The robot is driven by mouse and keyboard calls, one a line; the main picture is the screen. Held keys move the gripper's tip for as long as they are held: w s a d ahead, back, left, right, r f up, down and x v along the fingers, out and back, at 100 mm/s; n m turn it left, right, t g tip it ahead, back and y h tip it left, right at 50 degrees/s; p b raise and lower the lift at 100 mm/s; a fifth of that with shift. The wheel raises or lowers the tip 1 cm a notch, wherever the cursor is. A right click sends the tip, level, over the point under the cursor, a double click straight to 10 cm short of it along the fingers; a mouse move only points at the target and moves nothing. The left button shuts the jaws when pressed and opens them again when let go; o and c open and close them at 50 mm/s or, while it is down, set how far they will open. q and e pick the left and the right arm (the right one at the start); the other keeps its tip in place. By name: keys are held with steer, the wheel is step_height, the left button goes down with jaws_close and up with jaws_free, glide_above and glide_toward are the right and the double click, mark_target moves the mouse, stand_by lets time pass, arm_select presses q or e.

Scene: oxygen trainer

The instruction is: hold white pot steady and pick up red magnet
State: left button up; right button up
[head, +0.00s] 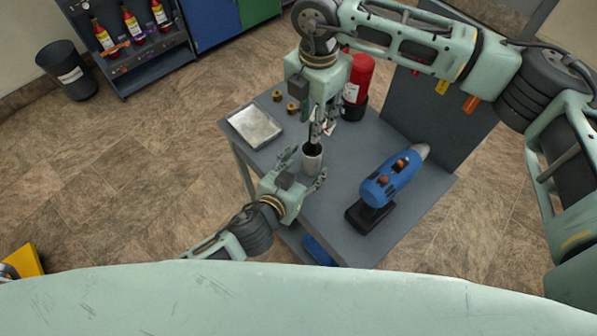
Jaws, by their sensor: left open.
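The white pot (312,164), a small pale cup with a dark opening, stands upright on the grey table (335,207). My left gripper (304,172) is open at the pot's near left side, with its fingers close around it; I cannot tell whether they touch. My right gripper (318,132) points down from above, its fingertips at or just over the pot's mouth. Whether its fingers are open or shut is too small to tell. I cannot make out the red magnet; the pot's inside is dark and partly covered by the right gripper.
A metal tray (254,127) and brass-coloured pieces (291,107) lie at the table's left and back. A red cylinder (357,80) stands behind my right gripper. A blue tool (390,180) on a black base stands to the right, before a grey panel (440,90).

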mark_target(307, 165)
arm_select(q)
steer(key=shift+x, duration=1.85)
steer(key=shift+c, duration=0.6)
steer(key=c, duration=1.1)
